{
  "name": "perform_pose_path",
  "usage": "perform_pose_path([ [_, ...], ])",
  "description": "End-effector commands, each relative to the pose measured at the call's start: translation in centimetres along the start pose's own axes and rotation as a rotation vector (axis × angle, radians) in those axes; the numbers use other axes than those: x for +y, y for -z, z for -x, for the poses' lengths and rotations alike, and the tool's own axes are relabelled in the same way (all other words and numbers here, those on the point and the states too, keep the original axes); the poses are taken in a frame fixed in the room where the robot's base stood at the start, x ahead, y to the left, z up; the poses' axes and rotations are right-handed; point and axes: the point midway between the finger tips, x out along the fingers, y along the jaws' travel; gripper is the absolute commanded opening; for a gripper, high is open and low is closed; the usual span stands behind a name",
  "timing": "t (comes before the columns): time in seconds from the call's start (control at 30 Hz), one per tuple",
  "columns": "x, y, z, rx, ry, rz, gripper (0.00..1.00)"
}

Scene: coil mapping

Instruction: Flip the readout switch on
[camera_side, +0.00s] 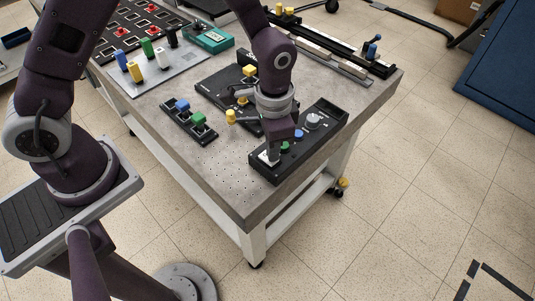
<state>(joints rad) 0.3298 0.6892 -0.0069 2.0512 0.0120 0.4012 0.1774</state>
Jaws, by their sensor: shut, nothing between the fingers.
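A black control box (326,125) lies near the front right corner of the table, with a round grey-white knob (313,121), a blue button (298,134) and a green button (284,147) along its top. A small white part (268,157), possibly the readout switch, shows at the box's near left end; its position on or off cannot be made out. My gripper (272,152) points down over that end of the box, shut, with its tips at or very close to the white part. The fingers partly hide the area, so I cannot tell whether they touch it.
A dark board with blue and green blocks (198,119) lies left of my gripper. A yellow knob (231,116) stands close beside my wrist. Behind are a grey plate with coloured pegs (136,72), a teal device (208,38) and a long rail (330,45). The table's front corner (235,185) is bare.

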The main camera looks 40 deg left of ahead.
Motion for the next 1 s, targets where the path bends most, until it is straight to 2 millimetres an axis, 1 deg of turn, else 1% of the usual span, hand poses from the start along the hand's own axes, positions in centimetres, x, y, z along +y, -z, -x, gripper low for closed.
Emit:
perform_pose_path([
  [0.57, 0.0, 0.0, -0.9, 0.000, 0.000, 0.000, 0.00],
  [0.63, 0.0, 0.0, -0.7, 0.000, 0.000, 0.000, 0.00],
  [1.0, 0.0, 0.1, 3.0, 0.002, 0.000, 0.000, 0.00],
])
